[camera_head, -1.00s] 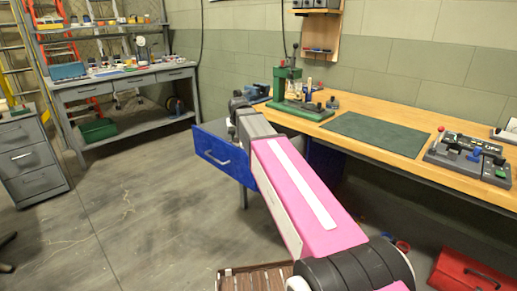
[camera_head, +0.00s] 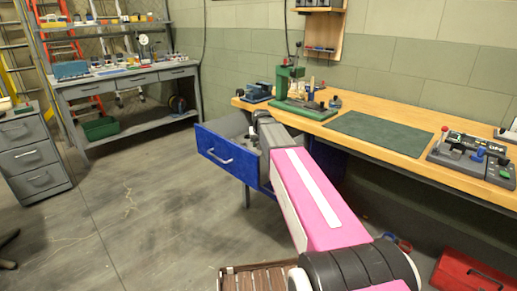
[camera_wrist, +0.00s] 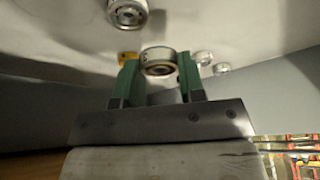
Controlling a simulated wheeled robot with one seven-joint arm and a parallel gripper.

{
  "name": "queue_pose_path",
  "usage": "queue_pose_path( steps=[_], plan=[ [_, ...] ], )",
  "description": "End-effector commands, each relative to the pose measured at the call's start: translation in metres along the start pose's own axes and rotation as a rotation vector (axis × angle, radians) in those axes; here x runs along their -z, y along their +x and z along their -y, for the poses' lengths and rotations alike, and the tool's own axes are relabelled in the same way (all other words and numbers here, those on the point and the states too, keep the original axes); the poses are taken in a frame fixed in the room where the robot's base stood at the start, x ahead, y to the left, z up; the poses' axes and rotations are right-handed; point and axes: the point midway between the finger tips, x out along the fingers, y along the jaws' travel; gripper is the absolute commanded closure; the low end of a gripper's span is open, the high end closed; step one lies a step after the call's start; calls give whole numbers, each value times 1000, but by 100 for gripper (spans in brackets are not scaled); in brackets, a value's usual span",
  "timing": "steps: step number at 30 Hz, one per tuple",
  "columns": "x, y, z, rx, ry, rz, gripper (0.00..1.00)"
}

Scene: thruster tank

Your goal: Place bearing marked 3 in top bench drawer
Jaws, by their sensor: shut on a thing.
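The top bench drawer (camera_head: 214,153) is blue and pulled open below the left end of the wooden workbench. My gripper (camera_wrist: 158,72) has green fingers and is shut on a ring-shaped metal bearing (camera_wrist: 158,54). A small dark mark shows on the bearing's side, but I cannot read it surely. In the head view my gripper (camera_head: 248,140) is at the open drawer, over its inside; the bearing is too small to make out there. Another bearing (camera_wrist: 128,12) lies beyond the fingers in the wrist view, on a pale grey surface that looks like the drawer's inside.
Two small pale round parts (camera_wrist: 211,63) and a yellow piece (camera_wrist: 127,55) lie near the held bearing. A green press (camera_head: 292,90) and a dark green mat (camera_head: 380,137) are on the bench. A red toolbox (camera_head: 472,272) is on the floor at right. Floor left of the drawer is clear.

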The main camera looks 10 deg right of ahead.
Motion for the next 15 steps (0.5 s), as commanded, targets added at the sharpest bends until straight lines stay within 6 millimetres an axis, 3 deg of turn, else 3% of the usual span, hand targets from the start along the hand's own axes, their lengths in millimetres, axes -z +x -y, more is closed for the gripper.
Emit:
queue_pose_path(
  steps=[6, 15],
  plan=[
    [-10, 24, 0, 0, 0, 1, 91],
    [-10, 25, 0, 0, 0, 1, 91]
  ],
)
